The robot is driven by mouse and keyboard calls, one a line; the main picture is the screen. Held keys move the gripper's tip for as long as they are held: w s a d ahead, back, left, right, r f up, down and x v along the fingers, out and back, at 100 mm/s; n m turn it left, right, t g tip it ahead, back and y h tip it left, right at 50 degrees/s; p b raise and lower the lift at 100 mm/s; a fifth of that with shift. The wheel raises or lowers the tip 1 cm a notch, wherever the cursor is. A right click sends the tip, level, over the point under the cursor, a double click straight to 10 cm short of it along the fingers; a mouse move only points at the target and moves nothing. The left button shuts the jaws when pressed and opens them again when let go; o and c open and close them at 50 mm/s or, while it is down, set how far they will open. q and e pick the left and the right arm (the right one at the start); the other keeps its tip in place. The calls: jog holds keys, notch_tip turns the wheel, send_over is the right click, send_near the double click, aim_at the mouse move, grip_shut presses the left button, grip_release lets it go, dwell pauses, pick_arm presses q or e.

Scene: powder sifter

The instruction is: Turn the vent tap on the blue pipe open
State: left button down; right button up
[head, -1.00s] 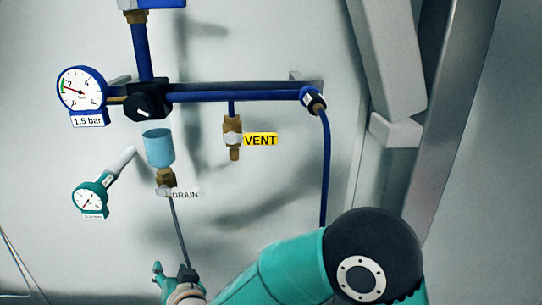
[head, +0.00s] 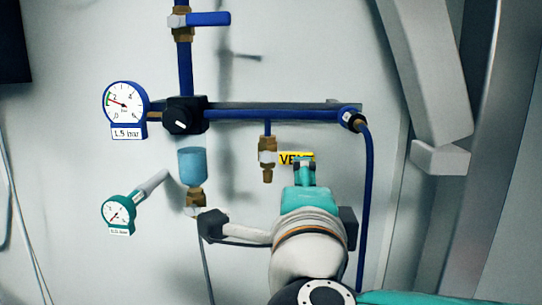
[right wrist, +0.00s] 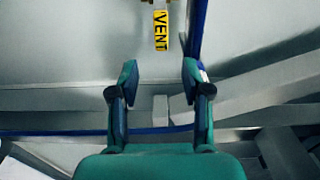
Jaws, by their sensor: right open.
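The vent tap (head: 267,152) is a small brass and white valve hanging from the blue pipe (head: 265,113) in the head view. A yellow VENT label (head: 284,158) sits to its right, partly covered by my right gripper (head: 304,166). The VENT label (right wrist: 160,31) stands beyond the fingertips there, with a brass bit of the tap at the top edge. My left gripper is not in view.
A black regulator (head: 183,115), a white gauge (head: 124,104) and a blue-handled valve (head: 205,19) are on the pipework at left. A light blue bowl (head: 191,165) with a drain fitting hangs below. A blue hose (head: 367,190) runs down at right, near my arm.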

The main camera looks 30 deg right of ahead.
aim_at(286, 158)
jog(key=p+x, duration=0.1)
jog(key=x, duration=1)
jog(key=shift+w+d, duration=0.1)
jog(key=shift+w, duration=0.25)
grip_shut()
